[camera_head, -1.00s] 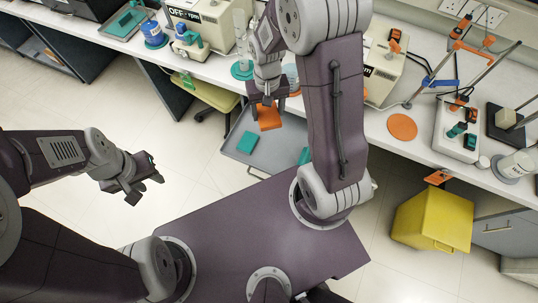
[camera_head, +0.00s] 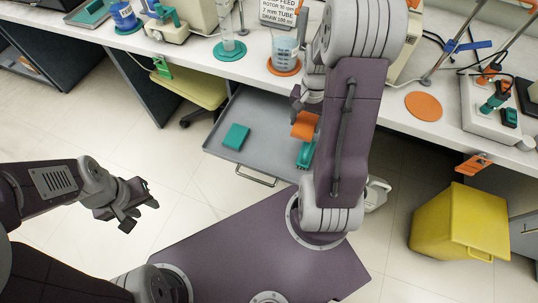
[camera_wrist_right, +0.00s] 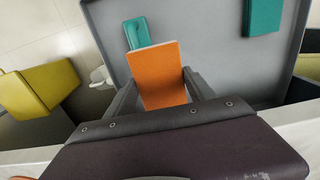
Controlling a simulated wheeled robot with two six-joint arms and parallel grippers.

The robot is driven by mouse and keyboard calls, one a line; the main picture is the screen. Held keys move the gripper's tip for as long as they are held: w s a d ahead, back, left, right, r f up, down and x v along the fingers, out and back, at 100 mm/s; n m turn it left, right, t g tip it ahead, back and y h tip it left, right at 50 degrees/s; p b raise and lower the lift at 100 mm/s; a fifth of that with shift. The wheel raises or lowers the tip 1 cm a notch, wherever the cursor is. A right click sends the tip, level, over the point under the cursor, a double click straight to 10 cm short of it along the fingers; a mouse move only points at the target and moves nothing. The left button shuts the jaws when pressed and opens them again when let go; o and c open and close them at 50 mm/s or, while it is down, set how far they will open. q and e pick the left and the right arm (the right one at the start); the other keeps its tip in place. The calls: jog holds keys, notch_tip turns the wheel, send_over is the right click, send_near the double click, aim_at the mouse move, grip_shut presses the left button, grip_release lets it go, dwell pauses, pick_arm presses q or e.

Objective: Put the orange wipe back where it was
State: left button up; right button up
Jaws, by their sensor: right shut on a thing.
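The orange wipe (camera_head: 305,125) is a flat orange block held by my right gripper (camera_head: 300,112) over the right side of the grey open drawer (camera_head: 258,112). In the right wrist view the orange wipe (camera_wrist_right: 158,75) sits between the two fingers of my right gripper (camera_wrist_right: 158,85), with the grey drawer floor (camera_wrist_right: 205,40) beyond. My left gripper (camera_head: 135,205) is empty over the floor at the left; its fingers look apart.
A teal block (camera_head: 236,137) lies in the drawer's left part, and a teal object (camera_head: 306,153) lies near its right front. A beaker on an orange mat (camera_head: 283,68) stands on the bench above. A yellow bin (camera_head: 460,222) stands at the right.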

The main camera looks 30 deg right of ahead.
jog(key=b, duration=0.3)
send_over(269, 150)
notch_tip(269, 150, down, 7)
notch_tip(269, 150, down, 4)
jog(key=shift+b, duration=1.05)
jog(key=shift+w, duration=0.1)
jog(key=shift+f, duration=0.1)
jog(key=o, duration=1.3)
